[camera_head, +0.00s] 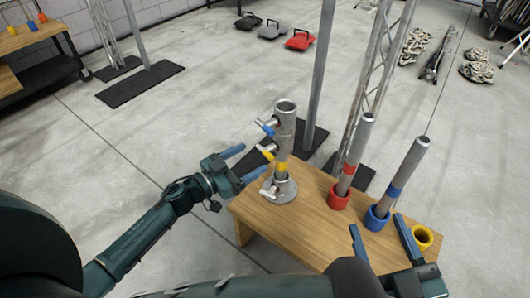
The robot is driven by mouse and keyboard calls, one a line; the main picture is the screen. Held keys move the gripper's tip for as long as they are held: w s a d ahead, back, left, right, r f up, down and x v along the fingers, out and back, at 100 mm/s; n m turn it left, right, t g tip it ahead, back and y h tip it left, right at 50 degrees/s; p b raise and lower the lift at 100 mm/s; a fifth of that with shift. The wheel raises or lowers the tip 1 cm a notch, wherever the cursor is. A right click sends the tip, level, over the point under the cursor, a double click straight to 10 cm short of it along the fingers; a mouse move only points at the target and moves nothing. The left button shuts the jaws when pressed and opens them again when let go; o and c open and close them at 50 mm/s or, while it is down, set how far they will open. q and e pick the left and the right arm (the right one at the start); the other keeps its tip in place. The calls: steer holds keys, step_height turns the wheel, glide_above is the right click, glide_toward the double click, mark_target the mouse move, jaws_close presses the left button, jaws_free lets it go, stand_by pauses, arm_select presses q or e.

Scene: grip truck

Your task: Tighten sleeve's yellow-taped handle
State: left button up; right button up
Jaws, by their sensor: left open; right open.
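The sleeve (285,125) is an upright grey metal tube on a round metal base (281,193) on the wooden table. A handle with blue tape (267,129) sticks out to its left near the top. The yellow-taped handle (267,153) sticks out to the left below it. A yellow band (281,167) circles the post lower down, above a bare metal handle near the base. My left gripper (243,164) is open and empty, just left of the sleeve, its fingers pointing towards the yellow-taped handle, apparently apart from it. My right gripper (380,232) is open and empty at the table's front right.
Red (339,199) and blue (377,220) cups hold tilted metal tubes on the wooden table (290,229). A yellow cup (423,237) stands beside my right gripper. A pole (320,75) and a truss rise behind the table. Open floor lies to the left.

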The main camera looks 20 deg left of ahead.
mark_target(263, 152)
arm_select(q)
steer(key=b+x, duration=0.1)
steer(key=x, duration=0.5)
steer(key=shift+c, duration=0.3)
steer(key=c, duration=0.9)
